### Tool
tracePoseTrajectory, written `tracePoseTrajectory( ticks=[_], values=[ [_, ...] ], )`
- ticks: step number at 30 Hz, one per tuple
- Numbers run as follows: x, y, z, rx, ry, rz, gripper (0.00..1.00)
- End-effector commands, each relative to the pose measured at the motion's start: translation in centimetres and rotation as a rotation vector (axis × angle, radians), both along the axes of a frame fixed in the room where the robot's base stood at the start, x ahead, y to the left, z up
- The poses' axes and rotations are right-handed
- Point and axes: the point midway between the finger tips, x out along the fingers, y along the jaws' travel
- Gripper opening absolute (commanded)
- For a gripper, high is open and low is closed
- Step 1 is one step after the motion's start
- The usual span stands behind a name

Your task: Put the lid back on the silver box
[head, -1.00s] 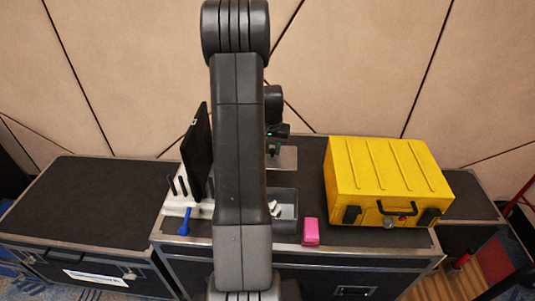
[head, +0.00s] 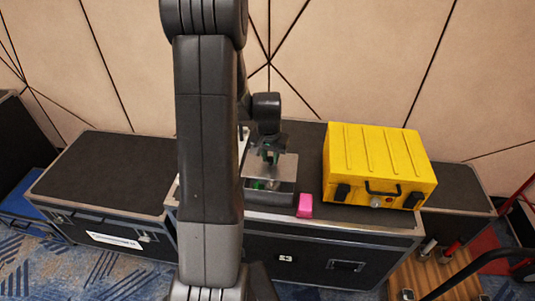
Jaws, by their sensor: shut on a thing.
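The silver box (head: 268,199) is an open grey bin on top of the dark flight case, partly behind my arm at its left. Small green and pale bits show in its opening. The lid (head: 284,167) is a flat silver plate above the rear part of the box, and the front of the opening shows below it. My gripper (head: 268,157) is over the lid and shut on it, apparently at its middle; the fingertips are small and dark here. I cannot tell the exact height of the lid above the rim.
A pink block (head: 305,205) stands close to the right of the box. A large yellow case (head: 380,165) fills the right of the flight case (head: 330,228). Another black case (head: 105,178) stands at left. My arm hides the area left of the box.

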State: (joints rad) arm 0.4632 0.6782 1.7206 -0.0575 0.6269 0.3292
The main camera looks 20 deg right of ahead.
Motion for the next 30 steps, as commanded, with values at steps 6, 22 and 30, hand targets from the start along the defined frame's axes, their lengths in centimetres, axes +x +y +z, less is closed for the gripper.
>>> tracePoseTrajectory(
  ticks=[6,22,30],
  values=[
    [0.0,0.0,-2.3,0.001,0.002,0.001,0.0],
    [0.0,0.0,-5.4,0.0,0.0,0.001,0.0],
    [0.0,0.0,-5.4,0.0,0.0,0.001,0.0]
  ],
)
